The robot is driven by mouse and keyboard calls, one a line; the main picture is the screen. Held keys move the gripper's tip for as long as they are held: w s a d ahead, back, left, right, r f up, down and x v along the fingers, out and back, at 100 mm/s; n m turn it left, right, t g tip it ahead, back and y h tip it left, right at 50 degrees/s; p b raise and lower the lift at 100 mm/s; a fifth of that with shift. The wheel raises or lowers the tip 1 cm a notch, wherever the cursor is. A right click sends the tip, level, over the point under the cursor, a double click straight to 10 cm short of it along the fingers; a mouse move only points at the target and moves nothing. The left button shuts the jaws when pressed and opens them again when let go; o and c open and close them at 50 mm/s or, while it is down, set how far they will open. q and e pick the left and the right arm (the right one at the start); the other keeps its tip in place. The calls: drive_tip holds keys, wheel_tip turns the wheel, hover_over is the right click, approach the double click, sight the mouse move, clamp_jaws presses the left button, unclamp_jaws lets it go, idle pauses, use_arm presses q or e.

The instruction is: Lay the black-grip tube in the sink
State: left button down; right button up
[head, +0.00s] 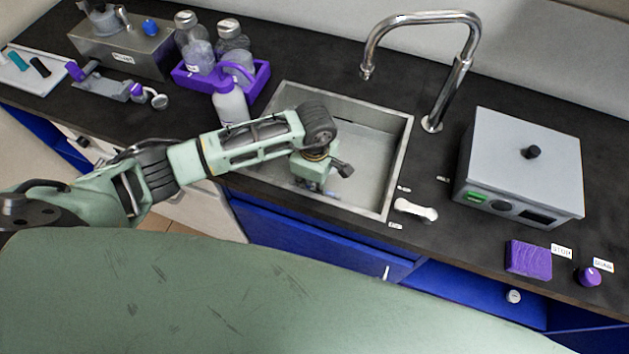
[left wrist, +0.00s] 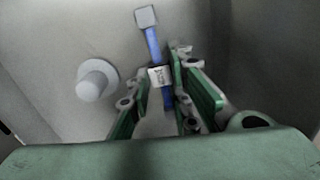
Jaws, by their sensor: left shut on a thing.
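My left gripper (head: 316,186) reaches down into the grey metal sink (head: 398,160). In the left wrist view its fingers (left wrist: 162,88) are shut on a slim blue tube (left wrist: 153,47) with a grey square end and a small white label. The tube points away from the gripper over the sink's grey surface; whether it touches the bottom I cannot tell. No black grip shows on it. A slim black-grip tube (head: 40,67) lies on the white tray (head: 45,85) at the far left of the head view, beside a teal one (head: 18,60). My right gripper is not in view.
A pale round stub (left wrist: 97,80) stands left of the held tube. A faucet (head: 455,85) arches behind the sink. A purple caddy (head: 262,82) with bottles stands to the left, a grey box (head: 525,150) to the right. A white object (head: 415,209) lies by the right rim.

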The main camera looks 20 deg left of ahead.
sight(315, 186)
use_arm(q)
drive_tip(key=shift+f, duration=0.1)
drive_tip(key=c, duration=1.6)
unclamp_jaws()
drive_tip(key=shift+r, duration=0.3)
wheel_tip(315, 186, up, 12)
drive_tip(key=shift+f+b, duration=0.1)
drive_tip(key=shift+b, duration=0.7)
